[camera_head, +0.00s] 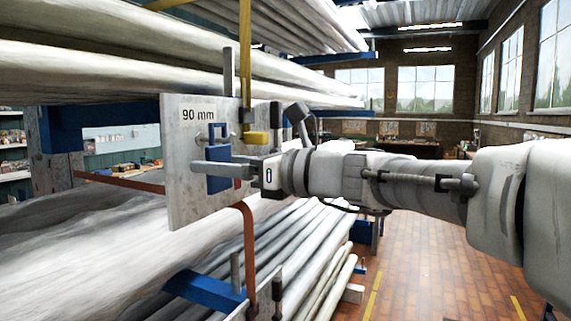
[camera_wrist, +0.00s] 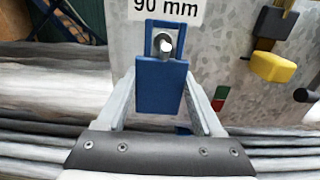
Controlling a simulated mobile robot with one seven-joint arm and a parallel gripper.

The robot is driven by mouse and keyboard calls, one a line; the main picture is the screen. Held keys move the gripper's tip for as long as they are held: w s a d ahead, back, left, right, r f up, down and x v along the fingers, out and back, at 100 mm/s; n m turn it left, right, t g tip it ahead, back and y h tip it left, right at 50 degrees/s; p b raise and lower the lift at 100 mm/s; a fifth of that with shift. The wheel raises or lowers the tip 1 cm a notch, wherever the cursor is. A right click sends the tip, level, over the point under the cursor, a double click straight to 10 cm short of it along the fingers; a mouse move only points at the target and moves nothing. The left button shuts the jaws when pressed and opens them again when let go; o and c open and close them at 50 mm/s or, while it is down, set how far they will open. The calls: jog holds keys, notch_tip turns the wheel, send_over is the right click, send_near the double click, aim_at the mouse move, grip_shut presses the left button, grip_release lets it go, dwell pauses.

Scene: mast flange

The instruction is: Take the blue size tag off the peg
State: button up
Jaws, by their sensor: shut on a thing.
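The blue size tag (camera_head: 219,184) hangs in front of a grey speckled plate (camera_head: 187,207), below a "90 mm" label (camera_head: 198,114). In the wrist view, the tag's solid blue body (camera_wrist: 161,88) is upright, between the two fingers of my gripper (camera_wrist: 161,100). The peg's bright round end (camera_wrist: 165,45) shows inside the tag's open top loop, so the tag is still around the peg. In the head view my gripper (camera_head: 210,169) reaches in from the right and is shut on the tag. Its near finger covers part of the tag.
A yellow block (camera_head: 256,138) on a dark holder and yellow strap sits right of the tag; it also shows in the wrist view (camera_wrist: 274,67). A small red and green mark (camera_wrist: 219,98) is on the plate. Long pale tubes (camera_head: 90,235) lie left and below. Brick floor at right is open.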

jog(key=v, duration=0.9)
dwell(0.8)
jog(key=shift+f, duration=0.1)
